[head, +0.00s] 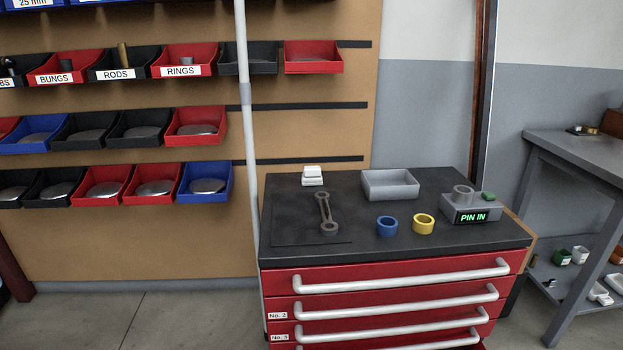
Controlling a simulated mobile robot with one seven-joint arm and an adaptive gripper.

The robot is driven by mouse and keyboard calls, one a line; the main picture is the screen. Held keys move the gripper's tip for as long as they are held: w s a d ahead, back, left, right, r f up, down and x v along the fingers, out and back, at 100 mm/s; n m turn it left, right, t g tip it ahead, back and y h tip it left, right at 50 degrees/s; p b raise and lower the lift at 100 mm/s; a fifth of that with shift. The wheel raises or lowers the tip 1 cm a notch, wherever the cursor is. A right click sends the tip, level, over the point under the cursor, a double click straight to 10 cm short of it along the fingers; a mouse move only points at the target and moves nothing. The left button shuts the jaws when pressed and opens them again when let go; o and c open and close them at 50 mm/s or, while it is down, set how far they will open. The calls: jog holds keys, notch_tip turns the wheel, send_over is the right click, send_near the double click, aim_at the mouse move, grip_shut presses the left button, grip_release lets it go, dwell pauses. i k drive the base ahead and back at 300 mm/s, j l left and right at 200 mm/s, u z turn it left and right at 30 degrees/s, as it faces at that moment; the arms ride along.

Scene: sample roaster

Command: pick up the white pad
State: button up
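The white pad (312,173) is a small, pale block that looks stepped or stacked, with a wider lower part. It sits near the back left of the dark top of the red tool cabinet (390,283). It stands apart from the other items on that top. My gripper is not in view.
A metal link with two ringed ends (325,212) lies in front of the pad. A grey tray (390,185), blue ring (387,226), yellow ring (424,224) and grey "PIN IN" fixture (472,208) stand to the right. A pale pole (246,150) rises at the cabinet's left.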

aim_at(312, 175)
jog(key=z, duration=0.8)
jog(key=j+z, duration=0.95)
jog(key=j, duration=0.15)
jog(key=k+j+z, duration=0.15)
jog(key=j, duration=0.25)
jog(key=j+z, duration=0.15)
jog(key=j, duration=0.2)
jog(key=k+j+z, duration=0.1)
jog(key=j, duration=0.25)
jog(key=k+j, duration=0.2)
jog(key=j, duration=0.15)
jog(key=k+j, duration=0.15)
jog(key=j, duration=0.25)
jog(key=k+j+z, duration=0.1)
jog(key=j, duration=0.25)
jog(key=k+j, duration=0.1)
jog(key=j, duration=0.8)
jog(key=i+j, duration=0.35)
jog(key=i, duration=0.2)
jog(key=i+j, duration=0.35)
jog(key=i, duration=0.2)
